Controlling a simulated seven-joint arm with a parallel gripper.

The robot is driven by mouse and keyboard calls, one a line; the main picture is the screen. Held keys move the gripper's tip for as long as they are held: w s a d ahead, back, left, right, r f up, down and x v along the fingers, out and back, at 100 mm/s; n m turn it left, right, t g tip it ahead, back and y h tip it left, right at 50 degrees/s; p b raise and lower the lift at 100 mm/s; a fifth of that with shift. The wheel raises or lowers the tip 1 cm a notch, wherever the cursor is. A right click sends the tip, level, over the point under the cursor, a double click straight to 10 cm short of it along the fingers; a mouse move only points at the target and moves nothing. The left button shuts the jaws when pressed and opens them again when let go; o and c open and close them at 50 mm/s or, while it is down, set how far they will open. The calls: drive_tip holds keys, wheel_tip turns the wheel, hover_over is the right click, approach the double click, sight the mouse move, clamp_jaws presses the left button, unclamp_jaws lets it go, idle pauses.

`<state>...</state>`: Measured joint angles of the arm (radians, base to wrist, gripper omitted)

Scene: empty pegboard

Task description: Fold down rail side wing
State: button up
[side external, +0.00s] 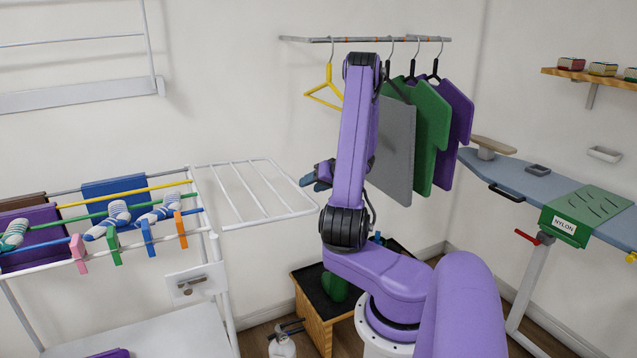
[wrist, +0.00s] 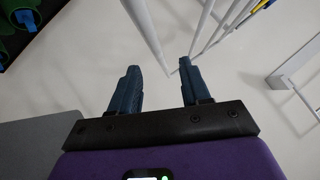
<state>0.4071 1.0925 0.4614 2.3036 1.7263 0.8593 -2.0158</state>
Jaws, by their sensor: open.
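The white side wing (side external: 262,218) of the drying rack (side external: 217,247) sticks out to the right of the rack in the side external view, raised and roughly level. It is a frame with several thin rails. My gripper (side external: 307,181) is just right of the wing's outer end in that view. In the wrist view my gripper (wrist: 157,72) is open, with nothing between its dark fingers. White bars (wrist: 148,32) show ahead of the fingertips. I cannot tell which bar belongs to the wing, or whether a finger touches it.
Socks (side external: 119,212) and clothes pegs (side external: 148,238) hang on the rack. A latch plate (side external: 196,283) is on its side. Garments (side external: 396,150) hang behind my arm. A low cabinet (side external: 312,318) stands below. An ironing board (side external: 540,188) is at the right.

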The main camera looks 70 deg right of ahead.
sight(300, 189)
drive_tip(key=shift+x, duration=3.15)
drive_tip(key=c, duration=0.7)
drive_tip(key=shift+a, duration=0.1)
drive_tip(key=shift+o, duration=0.5)
wheel_tip(300, 189, down, 8)
drive_tip(key=w+a, duration=0.1)
drive_tip(key=shift+w+a+r, duration=0.2)
drive_tip(key=shift+w+a, duration=0.15)
drive_tip(key=shift+w, duration=0.05)
